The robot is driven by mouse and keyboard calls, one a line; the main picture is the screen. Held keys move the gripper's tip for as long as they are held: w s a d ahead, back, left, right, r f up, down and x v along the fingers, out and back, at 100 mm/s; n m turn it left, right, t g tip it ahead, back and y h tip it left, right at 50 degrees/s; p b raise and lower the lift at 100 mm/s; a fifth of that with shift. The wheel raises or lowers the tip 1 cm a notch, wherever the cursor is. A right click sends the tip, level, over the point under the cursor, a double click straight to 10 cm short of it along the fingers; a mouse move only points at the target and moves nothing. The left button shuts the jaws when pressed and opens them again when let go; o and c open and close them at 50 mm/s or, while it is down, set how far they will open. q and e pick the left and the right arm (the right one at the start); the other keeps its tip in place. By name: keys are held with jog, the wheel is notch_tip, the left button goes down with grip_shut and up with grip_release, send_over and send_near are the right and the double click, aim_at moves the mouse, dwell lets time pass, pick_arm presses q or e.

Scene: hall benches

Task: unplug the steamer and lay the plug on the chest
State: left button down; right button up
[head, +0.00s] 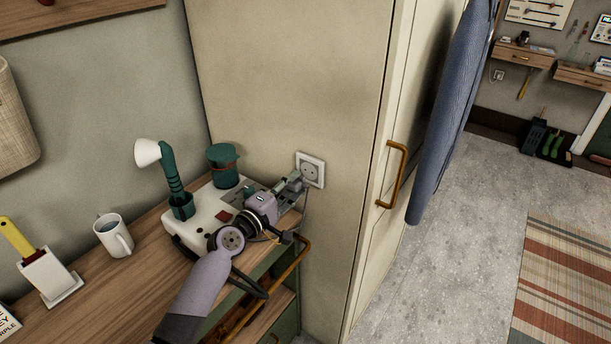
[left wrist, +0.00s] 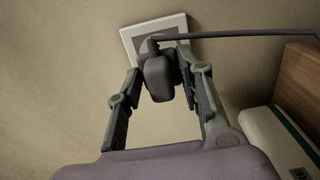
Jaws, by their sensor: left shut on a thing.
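My left gripper (head: 294,183) is shut on a dark grey plug (left wrist: 158,78), close to the wall socket (head: 311,169). In the left wrist view the plug sits between the two fingers, in front of the white socket (left wrist: 128,37), with a dark cord running off to the right. In the head view the socket's round face looks bare, with small dark holes, and the plug is mostly hidden by the gripper. The steamer (head: 207,217), white with a green tank and hose, stands on the wooden chest (head: 125,283). My right gripper is not in view.
A white mug (head: 113,236) and a white holder with a yellow-handled brush (head: 48,277) stand on the chest left of the steamer. A tall cream cabinet (head: 290,75) with a brass handle stands at the right. Bare chest top lies around the mug.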

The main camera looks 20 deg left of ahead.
pick_arm(q)
jog(key=shift+v, duration=0.95)
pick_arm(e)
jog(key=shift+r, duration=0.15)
